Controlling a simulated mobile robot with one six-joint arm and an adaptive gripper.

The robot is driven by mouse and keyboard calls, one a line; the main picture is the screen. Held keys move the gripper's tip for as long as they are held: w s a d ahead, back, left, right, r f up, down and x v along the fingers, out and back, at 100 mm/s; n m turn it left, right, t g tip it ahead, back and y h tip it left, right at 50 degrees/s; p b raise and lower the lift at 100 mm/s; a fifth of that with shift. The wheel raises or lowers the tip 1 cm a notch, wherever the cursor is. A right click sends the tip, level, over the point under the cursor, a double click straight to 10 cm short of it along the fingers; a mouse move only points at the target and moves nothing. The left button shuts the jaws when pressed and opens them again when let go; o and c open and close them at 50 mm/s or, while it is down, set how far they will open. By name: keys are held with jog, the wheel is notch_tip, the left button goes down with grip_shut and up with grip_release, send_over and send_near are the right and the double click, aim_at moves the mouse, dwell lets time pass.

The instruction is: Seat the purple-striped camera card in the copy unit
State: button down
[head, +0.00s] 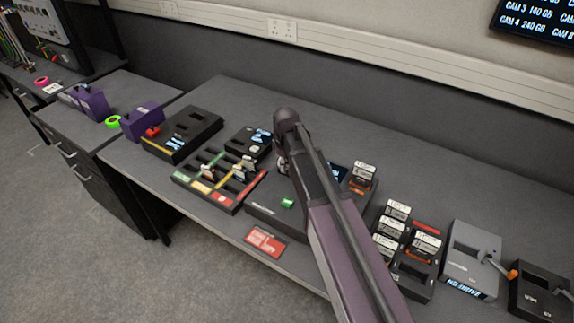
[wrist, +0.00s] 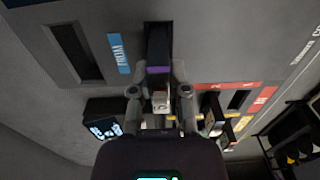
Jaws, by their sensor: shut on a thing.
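My gripper (wrist: 160,90) is shut on the purple-striped card (wrist: 158,70), which sits between its two fingertips. The card's purple stripe faces the wrist camera, with a pale part below it. The copy unit (wrist: 200,40) is a grey-black housing with a dark slot directly beyond the card and a second slot beside a blue label at left. The card is lined up with the near slot; I cannot tell how deep it is. In the head view my arm covers much of the copy unit (head: 262,200), and the card is hidden.
A sorting tray (head: 205,185) with coloured strips and several cards lies left of the unit. A small screen device (head: 250,140) stands behind the tray. Right of my arm is a rack (head: 412,268) of cards, then a grey drive (head: 470,250). A red sign (head: 265,241) lies in front.

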dwell(0.3)
jog(key=c, duration=0.5)
grip_release()
jog(key=shift+c, duration=0.2)
jog(key=o, duration=0.3)
jog(key=shift+o, duration=0.2)
jog(key=shift+w, duration=0.1)
jog(key=shift+r, duration=0.1)
jog(key=shift+r+p, duration=3.7)
jog(key=shift+p, duration=0.1)
